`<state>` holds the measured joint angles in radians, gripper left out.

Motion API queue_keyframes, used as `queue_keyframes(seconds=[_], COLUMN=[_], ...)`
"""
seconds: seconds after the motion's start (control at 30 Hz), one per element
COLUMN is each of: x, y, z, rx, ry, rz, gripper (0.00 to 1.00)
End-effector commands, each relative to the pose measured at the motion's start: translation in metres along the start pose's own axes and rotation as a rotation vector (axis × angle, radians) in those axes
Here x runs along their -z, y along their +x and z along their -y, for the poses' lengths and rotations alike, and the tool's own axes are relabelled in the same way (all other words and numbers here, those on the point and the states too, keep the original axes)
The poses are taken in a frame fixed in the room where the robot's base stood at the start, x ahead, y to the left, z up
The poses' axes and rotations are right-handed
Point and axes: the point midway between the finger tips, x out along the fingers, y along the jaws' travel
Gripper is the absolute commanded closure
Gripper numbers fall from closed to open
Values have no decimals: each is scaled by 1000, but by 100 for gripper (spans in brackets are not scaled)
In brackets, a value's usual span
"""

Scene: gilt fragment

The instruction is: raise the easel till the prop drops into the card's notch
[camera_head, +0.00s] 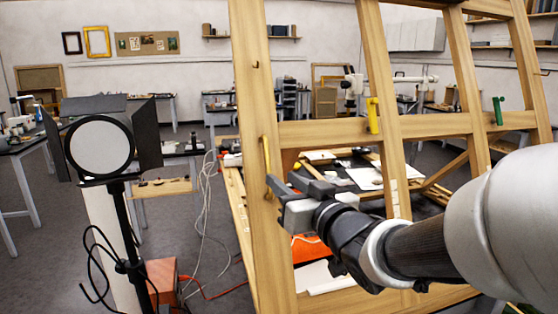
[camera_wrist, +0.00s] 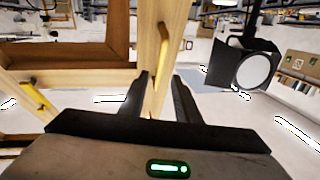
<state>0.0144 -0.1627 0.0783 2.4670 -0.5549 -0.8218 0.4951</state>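The easel (camera_head: 258,220) is a large light-wood frame with tall posts and a crossbar. A yellow handle (camera_head: 266,153) is fixed upright on its left post, and it also shows in the wrist view (camera_wrist: 163,45). My gripper (camera_head: 273,187) is at that post by the handle's lower end. In the wrist view its two dark fingers (camera_wrist: 161,76) stand apart, with the handle's lower part seen between them and gaps on both sides. I cannot tell whether either finger touches it. I cannot make out the prop, the card or its notch.
Another yellow handle (camera_head: 373,115) and a green handle (camera_head: 497,110) are on the easel further right. A studio lamp (camera_head: 101,147) on a black stand is to the left, with an orange-red box (camera_head: 162,284) by its foot. Cables lie on the floor between lamp and easel.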

Motion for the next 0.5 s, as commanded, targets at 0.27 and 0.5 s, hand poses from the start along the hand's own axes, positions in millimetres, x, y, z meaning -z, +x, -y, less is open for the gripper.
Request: queue_keyframes(seconds=[0.27, 0.5], x=[-2, -1], y=[58, 83], z=[0, 0], rx=[1, 0], ry=[2, 1], rz=[2, 2], gripper=[71, 71])
